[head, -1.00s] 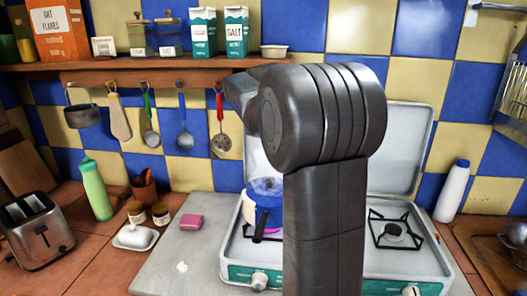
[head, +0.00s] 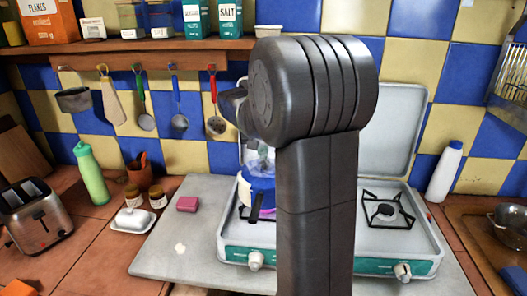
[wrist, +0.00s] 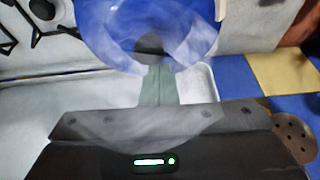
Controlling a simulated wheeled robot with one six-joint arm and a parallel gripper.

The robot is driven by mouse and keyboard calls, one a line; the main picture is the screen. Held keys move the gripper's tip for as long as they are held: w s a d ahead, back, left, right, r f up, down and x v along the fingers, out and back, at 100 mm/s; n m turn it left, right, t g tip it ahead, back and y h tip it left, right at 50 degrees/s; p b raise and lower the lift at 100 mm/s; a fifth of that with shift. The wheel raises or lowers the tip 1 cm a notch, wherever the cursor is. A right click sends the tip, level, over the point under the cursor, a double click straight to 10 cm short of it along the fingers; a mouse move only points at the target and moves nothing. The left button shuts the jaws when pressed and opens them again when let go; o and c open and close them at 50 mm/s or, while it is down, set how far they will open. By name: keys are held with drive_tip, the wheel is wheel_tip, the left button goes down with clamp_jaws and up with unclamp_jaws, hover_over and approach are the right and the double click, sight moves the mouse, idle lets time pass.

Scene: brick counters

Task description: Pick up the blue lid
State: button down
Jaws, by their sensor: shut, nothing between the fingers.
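The blue lid (wrist: 195,30) fills the top middle of the wrist view, with a dark round knob (wrist: 150,46) at its centre. Pale, see-through haze blurs part of it. My gripper (wrist: 156,70) shows as narrow grey-green fingers, shut and empty, with the tips just below the knob in the picture. I cannot tell whether they touch it. In the head view the lid (head: 260,183) is on the pot on the stove, partly hidden by my arm and the haze. The pot's dark handle (head: 256,207) points toward the front. My gripper is hidden there.
The white camping stove (head: 425,235) has its back cover raised and a free burner (head: 385,212) at right. Utensils hang under the shelf (head: 150,52) behind. A pink sponge (head: 187,204) lies left of the stove. A white bottle (head: 445,172) stands at right.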

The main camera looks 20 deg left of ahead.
sight(261, 174)
drive_tip(key=s, duration=0.2)
drive_tip(key=s+d+b, duration=0.1)
drive_tip(key=s, duration=0.2)
drive_tip(key=shift+s+d+b, duration=0.15)
drive_tip(key=shift+s+b, duration=0.15)
